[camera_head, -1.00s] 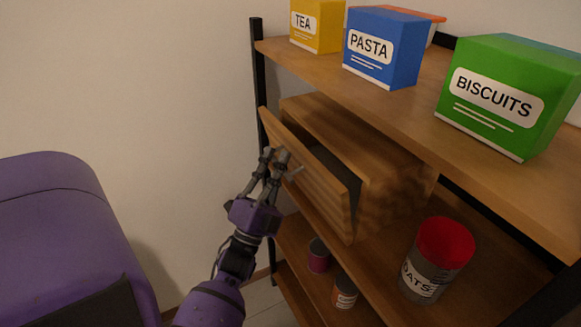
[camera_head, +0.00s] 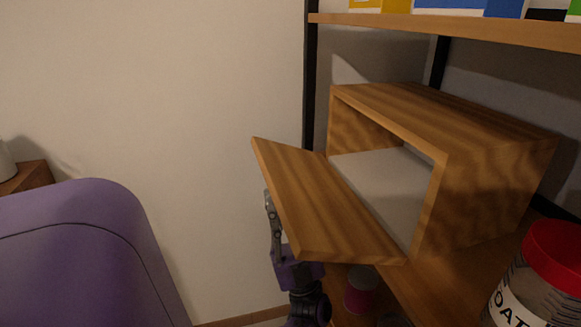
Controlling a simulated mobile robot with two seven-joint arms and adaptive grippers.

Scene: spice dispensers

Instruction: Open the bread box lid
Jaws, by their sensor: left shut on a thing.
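The wooden bread box (camera_head: 485,180) stands on the middle shelf, with its front opening facing left. Its lid (camera_head: 325,205) is hinged at the bottom edge and folded far down and outward, so the pale interior (camera_head: 390,185) shows. My left gripper (camera_head: 270,205) is at the lid's outer edge, mostly below and behind it. One finger shows beside the edge; the rest of the grip, with the handle, is hidden by the lid. My right gripper is not in view.
A jar of oats with a red lid (camera_head: 556,255) stands right of the box. A pink can (camera_head: 361,290) is on a lower shelf. The upper shelf (camera_head: 450,28) runs above the box. A purple rounded shape fills the lower left.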

